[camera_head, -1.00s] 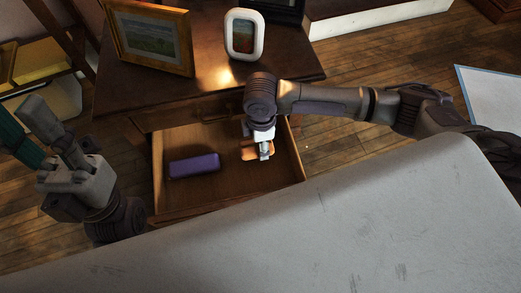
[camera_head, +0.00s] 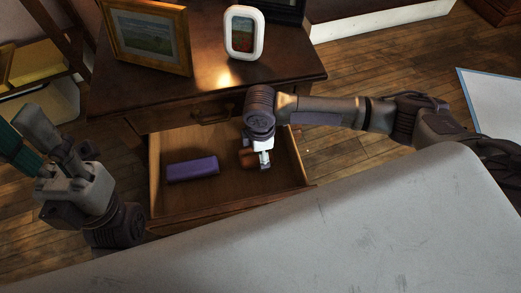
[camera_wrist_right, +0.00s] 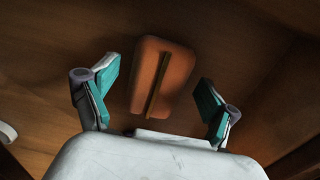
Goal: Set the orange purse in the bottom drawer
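The orange purse (camera_head: 248,159) lies in the right part of the open drawer (camera_head: 228,186), beneath my right gripper (camera_head: 264,162). The right wrist view shows the purse (camera_wrist_right: 160,78) on the brown wood between the spread fingers of my right gripper (camera_wrist_right: 158,95), with a gap on each side. My right gripper is open, and its body partly hides the purse in the head view. My left gripper (camera_head: 28,128) is off to the left of the drawer, empty, with its fingers apart.
A purple case (camera_head: 192,169) lies in the left part of the same drawer. Another drawer front with a handle (camera_head: 212,114) is above it. A framed picture (camera_head: 150,38) and a white-framed one (camera_head: 243,33) stand on the cabinet top (camera_head: 200,85). A pale surface (camera_head: 330,235) fills the foreground.

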